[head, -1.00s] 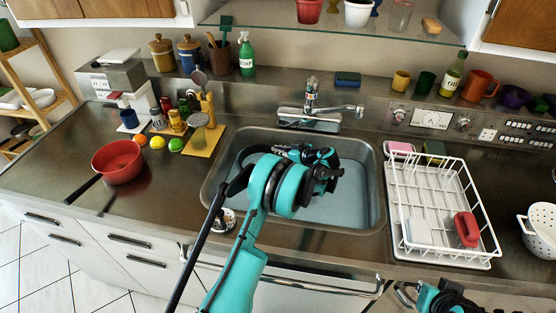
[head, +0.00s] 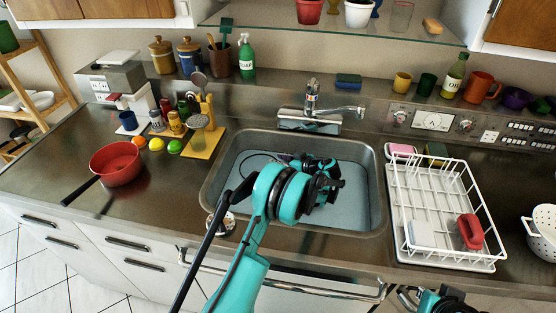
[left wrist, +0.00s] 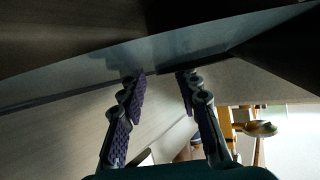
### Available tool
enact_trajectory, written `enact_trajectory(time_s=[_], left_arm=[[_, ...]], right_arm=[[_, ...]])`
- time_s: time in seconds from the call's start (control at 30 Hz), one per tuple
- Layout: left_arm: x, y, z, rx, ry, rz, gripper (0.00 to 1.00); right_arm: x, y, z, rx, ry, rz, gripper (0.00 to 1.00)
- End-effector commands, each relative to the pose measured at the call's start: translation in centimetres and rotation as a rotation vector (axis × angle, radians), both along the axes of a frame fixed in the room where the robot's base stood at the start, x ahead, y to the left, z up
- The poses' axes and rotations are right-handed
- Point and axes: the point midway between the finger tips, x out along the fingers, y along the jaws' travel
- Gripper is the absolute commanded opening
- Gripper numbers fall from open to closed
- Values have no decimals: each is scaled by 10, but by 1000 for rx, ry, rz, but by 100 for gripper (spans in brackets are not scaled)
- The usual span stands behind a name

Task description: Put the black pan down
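I cannot make out a black pan for sure in any view. My left gripper (head: 334,184) is above the sink (head: 350,220) in the head view, partly hidden by its own wrist. In the left wrist view its two fingers (left wrist: 162,80) stand apart, with nothing identifiable held between them. A large dark surface with a paler grey band (left wrist: 100,72) lies beyond the fingertips; I cannot tell what it is. A thin dark curve shows in the sink beside the gripper, also unclear. Part of my right arm shows at the bottom right; its fingertips cannot be made out.
A red pan (head: 117,163) with a black handle stands on the left counter, which has free room around it. A white dish rack (head: 405,215) with a red item is right of the sink. The tap (head: 311,105) stands behind the sink. A colander (head: 542,235) is far right.

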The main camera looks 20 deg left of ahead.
Motion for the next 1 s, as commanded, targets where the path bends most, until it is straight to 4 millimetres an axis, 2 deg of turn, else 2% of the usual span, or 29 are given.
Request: enact_trajectory(time_s=[0.3,0.5,0.67,0.77,0.87,1.0], left_arm=[[-18,-58,31,1,0,-5,32],[-28,-87,43,1,0,-2,32],[-33,-96,50,-5,9,-7,32],[-40,-95,64,-31,53,-37,32],[-55,-92,89,-84,137,-103,32],[-92,-91,127,-177,273,-245,32]], right_arm=[[0,0,23,0,0,0,0],[0,0,31,0,0,0,0],[0,0,33,0,0,0,0],[0,0,33,0,0,0,0],[0,0,33,0,0,0,0],[0,0,33,0,0,0,0]])
